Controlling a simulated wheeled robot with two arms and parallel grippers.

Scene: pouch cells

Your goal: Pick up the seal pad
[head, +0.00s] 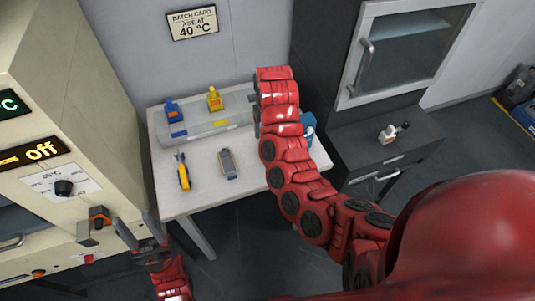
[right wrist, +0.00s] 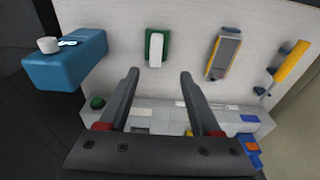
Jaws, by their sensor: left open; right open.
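In the right wrist view, a green pad-like piece with a white top (right wrist: 157,47) lies on the pale table; it looks like the seal pad. My right gripper (right wrist: 159,72) is open and empty, its fingertips just short of this piece, which sits roughly between their lines. I cannot tell its height above the table. In the head view, my right arm hides this piece and most of the right gripper. My left gripper (head: 138,222) is open and empty, left of the table's front corner, beside the cream machine.
The table (head: 240,182) also holds a grey tool (head: 228,164), a yellow tool (head: 183,173) and a grey rack (head: 218,119) with blue and yellow items. A blue block (right wrist: 60,66) with a white cup stands left in the wrist view. A dark cabinet (head: 375,147) stands right.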

